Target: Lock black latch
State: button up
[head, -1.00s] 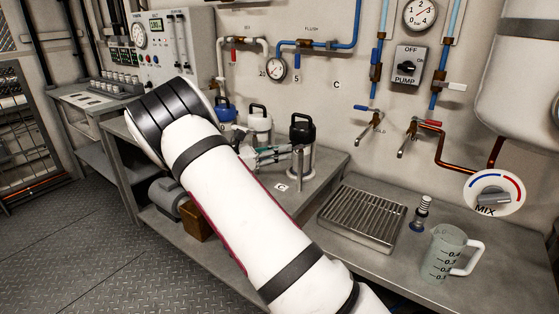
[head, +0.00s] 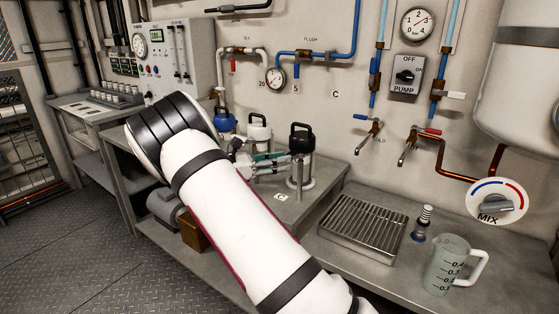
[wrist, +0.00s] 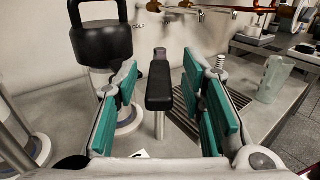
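The black latch (wrist: 158,88) is a dark lever on top of a grey metal post, in the middle of the wrist view. The post (head: 298,172) also shows in the head view, in front of the canister with the black lid (head: 302,140). That canister's black top and handle (wrist: 97,40) are at the upper left of the wrist view. My gripper (wrist: 163,72) is open, with its teal-padded fingers on either side of the latch. Gaps show between the pads and the latch. In the head view my gripper (head: 268,161) is beside the post, partly hidden by my arm.
Canisters with blue (head: 224,121) and white (head: 258,131) lids stand left of the black-lidded one. On the right are a slatted drain tray (head: 362,228), a small bottle (head: 422,222) and a measuring jug (head: 447,266). Taps (head: 408,146) project from the wall above.

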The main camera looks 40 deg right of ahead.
jog(key=v, duration=1.1)
jog(key=shift+a, duration=0.3)
jog(key=shift+w, duration=0.1)
